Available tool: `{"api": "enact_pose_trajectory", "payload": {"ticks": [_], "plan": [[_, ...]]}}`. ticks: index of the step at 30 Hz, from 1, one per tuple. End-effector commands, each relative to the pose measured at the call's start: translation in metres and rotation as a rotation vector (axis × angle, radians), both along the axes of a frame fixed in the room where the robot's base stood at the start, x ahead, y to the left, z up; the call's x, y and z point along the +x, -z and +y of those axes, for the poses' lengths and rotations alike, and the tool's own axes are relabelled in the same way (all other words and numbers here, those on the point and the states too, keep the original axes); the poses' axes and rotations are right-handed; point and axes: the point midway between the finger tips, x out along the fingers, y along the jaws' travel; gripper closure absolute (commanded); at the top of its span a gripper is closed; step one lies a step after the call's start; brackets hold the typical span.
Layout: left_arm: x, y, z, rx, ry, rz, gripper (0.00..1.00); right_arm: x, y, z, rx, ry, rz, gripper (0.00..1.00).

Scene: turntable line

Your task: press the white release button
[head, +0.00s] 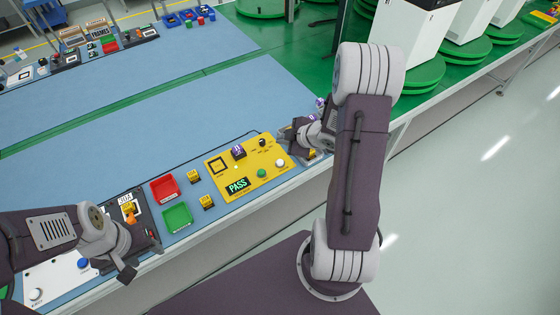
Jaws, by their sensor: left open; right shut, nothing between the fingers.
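Two white buttons show in the head view. One white button (279,163) is on the right part of the yellow panel (238,186), beside a green button (261,173). Another white button (36,294) is on a white panel (55,278) at the lower left, with a blue button (83,263). I cannot tell from labels which is the release button. My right gripper (284,134) is shut and empty, just beyond the yellow panel's right end, partly hidden by my arm. My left gripper (116,268) is open and empty, right of the blue button.
The yellow panel has a PASS display (237,186), a black knob (262,143) and a purple-and-white part. A red tray (165,187), a green tray (177,217) and small yellow parts lie left of it. A dark fixture (140,222) stands by my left gripper.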

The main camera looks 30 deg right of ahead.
Motion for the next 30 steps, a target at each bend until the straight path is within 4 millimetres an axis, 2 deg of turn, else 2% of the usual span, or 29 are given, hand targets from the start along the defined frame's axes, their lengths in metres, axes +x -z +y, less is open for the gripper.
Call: {"api": "enact_pose_trajectory", "payload": {"ticks": [8, 22, 25, 30], "plan": [[0.000, 0.014, 0.000, 0.000, 0.000, 0.000, 0.52, 0.000, 0.014, 0.000, -0.001, -0.001, 0.000, 1.00], [0.000, 0.079, 0.000, 0.000, 0.000, 0.000, 0.52, 0.000, 0.080, 0.001, 0.000, 0.000, 0.000, 1.00], [0.000, 0.086, 0.000, 0.000, 0.000, 0.000, 0.52, 0.000, 0.087, 0.001, -0.001, -0.001, 0.000, 1.00], [0.000, 0.086, 0.000, 0.000, 0.000, 0.000, 0.52, 0.000, 0.088, 0.001, -0.001, -0.001, 0.000, 1.00]]}}
